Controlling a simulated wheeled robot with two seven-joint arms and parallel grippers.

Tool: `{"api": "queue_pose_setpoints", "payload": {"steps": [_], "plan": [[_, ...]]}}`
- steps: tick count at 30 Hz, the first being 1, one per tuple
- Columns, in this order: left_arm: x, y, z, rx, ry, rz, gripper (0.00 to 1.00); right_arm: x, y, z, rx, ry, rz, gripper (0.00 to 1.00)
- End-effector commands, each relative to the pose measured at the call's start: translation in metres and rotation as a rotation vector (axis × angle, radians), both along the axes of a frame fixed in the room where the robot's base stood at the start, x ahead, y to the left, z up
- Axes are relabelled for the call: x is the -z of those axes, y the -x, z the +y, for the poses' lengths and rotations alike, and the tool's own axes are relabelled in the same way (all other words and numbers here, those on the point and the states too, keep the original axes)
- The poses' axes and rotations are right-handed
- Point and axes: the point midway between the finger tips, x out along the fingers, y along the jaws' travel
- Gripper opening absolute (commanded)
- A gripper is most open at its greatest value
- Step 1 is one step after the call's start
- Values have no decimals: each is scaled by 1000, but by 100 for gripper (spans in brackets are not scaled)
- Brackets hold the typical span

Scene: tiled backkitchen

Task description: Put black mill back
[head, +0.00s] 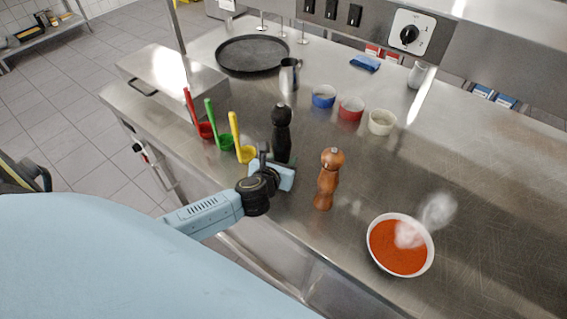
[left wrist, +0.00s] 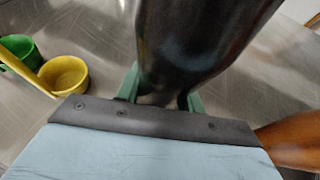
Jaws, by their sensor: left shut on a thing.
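The black mill (head: 281,133) stands upright at the counter's front part, between the yellow ladle and the brown wooden mill (head: 328,178). My left gripper (head: 279,163) is shut on the black mill low on its body. In the left wrist view the black mill (left wrist: 195,40) rises between the green fingers of my left gripper (left wrist: 160,92). The mill's base is mostly hidden in both views, so I cannot tell whether it touches the counter. My right gripper is not in view.
Red, green and yellow ladles (head: 245,152) stand just left of the black mill. A bowl of steaming orange soup (head: 428,258) is at the right front. Blue, red and cream cups (head: 381,123) stand behind. A black round pan (head: 252,55) lies at the back left.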

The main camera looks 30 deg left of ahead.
Motion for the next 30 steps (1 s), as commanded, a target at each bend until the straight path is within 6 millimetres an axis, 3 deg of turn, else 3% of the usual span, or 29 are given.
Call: {"api": "queue_pose_setpoints", "payload": {"steps": [2, 13, 14, 18, 30], "plan": [[9, -1, -1, 1, -1, -2, 1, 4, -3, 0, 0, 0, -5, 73], [13, -1, 0, 1, 1, -2, 1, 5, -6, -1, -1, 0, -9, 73], [13, 0, 0, 0, 0, 0, 40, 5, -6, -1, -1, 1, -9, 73], [13, 0, 0, 0, 0, 0, 59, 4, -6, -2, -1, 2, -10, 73], [7, 4, -1, 2, 1, 0, 59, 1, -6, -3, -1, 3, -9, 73]]}}
